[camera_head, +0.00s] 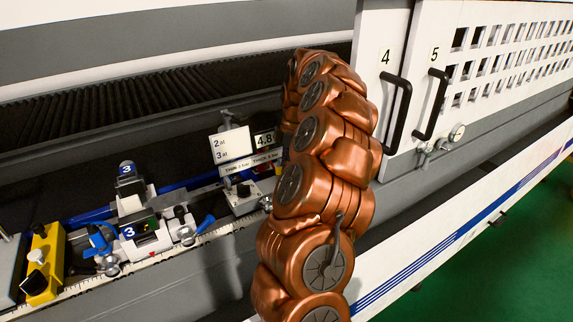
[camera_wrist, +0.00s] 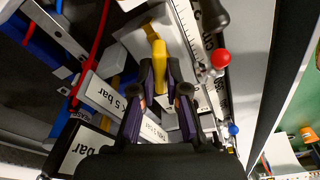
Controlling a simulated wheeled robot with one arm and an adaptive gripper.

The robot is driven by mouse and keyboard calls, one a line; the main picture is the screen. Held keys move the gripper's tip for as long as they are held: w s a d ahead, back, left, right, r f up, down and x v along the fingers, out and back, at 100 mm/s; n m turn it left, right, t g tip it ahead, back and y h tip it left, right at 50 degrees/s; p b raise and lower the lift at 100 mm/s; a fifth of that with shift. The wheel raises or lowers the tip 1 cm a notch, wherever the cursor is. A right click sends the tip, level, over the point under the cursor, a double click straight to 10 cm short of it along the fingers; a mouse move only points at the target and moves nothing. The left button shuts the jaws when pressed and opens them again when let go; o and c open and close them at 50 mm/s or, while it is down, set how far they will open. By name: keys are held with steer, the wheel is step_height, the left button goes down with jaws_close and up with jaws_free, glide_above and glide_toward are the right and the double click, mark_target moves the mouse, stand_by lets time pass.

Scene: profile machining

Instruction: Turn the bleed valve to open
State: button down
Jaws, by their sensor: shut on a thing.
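In the wrist view, a yellow lever (camera_wrist: 159,48) stands between the fingertips of my gripper (camera_wrist: 159,72). The fingers are shut on its lower part. I take this lever for the bleed valve handle; no label on it is readable. Its base is partly hidden by the fingers. In the head view my copper-coloured arm covers the gripper and most of the valve.
A white sign with bar values (camera_head: 251,162) and a "4.8" display (camera_head: 265,139) stand beside my arm. Clamp unit 3 (camera_head: 140,232) and a yellow block (camera_head: 43,265) are at left. In the wrist view, a red knob (camera_wrist: 221,58) and a black handle (camera_wrist: 213,15) are close right of the fingers.

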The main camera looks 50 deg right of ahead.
steer(key=shift+n, duration=0.3)
steer(key=n+p, duration=0.2)
steer(key=n, duration=0.1)
steer(key=shift+n+g, duration=0.3)
steer(key=shift+n, duration=0.1)
steer(key=c, duration=1.7)
jaws_free()
steer(key=shift+n, duration=0.3)
steer(key=o, duration=0.7)
steer(key=shift+c, duration=0.2)
steer(key=shift+r, duration=0.1)
steer(key=shift+r+p, duration=1)
steer(key=shift+r, duration=2.45)
steer(key=shift+w+a, duration=0.1)
